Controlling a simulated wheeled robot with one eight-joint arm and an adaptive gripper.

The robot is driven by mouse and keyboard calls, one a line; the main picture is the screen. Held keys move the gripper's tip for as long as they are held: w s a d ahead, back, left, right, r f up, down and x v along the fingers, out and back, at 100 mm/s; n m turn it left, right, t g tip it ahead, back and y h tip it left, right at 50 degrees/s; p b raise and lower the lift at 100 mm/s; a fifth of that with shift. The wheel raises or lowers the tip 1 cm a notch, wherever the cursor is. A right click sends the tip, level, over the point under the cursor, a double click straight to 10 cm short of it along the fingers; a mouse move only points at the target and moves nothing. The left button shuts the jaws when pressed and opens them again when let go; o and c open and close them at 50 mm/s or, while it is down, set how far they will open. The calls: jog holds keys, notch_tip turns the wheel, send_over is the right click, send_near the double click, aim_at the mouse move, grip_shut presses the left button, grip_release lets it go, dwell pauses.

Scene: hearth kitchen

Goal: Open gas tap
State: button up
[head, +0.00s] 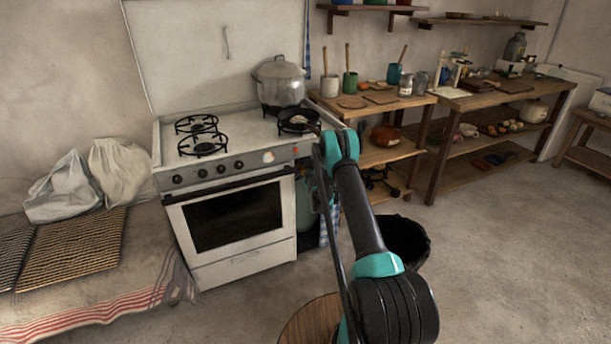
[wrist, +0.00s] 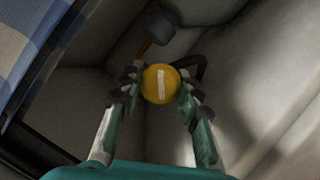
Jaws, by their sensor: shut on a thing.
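The gas tap (wrist: 152,91) is a round yellow knob with a white bar across its face. It is near the middle of the wrist view, and the bar runs nearly upright there. My gripper (wrist: 161,84) is shut on the knob, with one finger on each side of it. A dark curved pipe or handle (wrist: 201,63) shows just behind the right finger. In the head view, my arm reaches to the right side of the white stove (head: 240,262). The tap and my fingertips cannot be made out there. A greenish gas cylinder (head: 305,207) shows partly beside the stove.
A blue checked cloth (wrist: 28,38) is at the wrist view's upper left. A wooden shelf table (head: 395,155) stands right of the stove, and a black bin (head: 410,240) is partly behind my arm. A round wooden top (head: 308,322) is low in front. Floor at right is clear.

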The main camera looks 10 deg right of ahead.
jog(key=n+t+h, duration=0.1)
jog(key=n, duration=0.1)
jog(key=shift+n+h, duration=0.3)
jog(key=shift+n+t+h, duration=0.5)
jog(key=shift+n+t, duration=0.2)
jog(key=shift+n, duration=0.8)
jog(key=o, duration=1.2)
jog(key=shift+s, duration=0.1)
jog(key=s, duration=0.5)
jog(key=s+r, duration=0.1)
jog(key=s, duration=0.1)
jog(key=shift+s+a, duration=0.15)
jog(key=shift+a, duration=0.1)
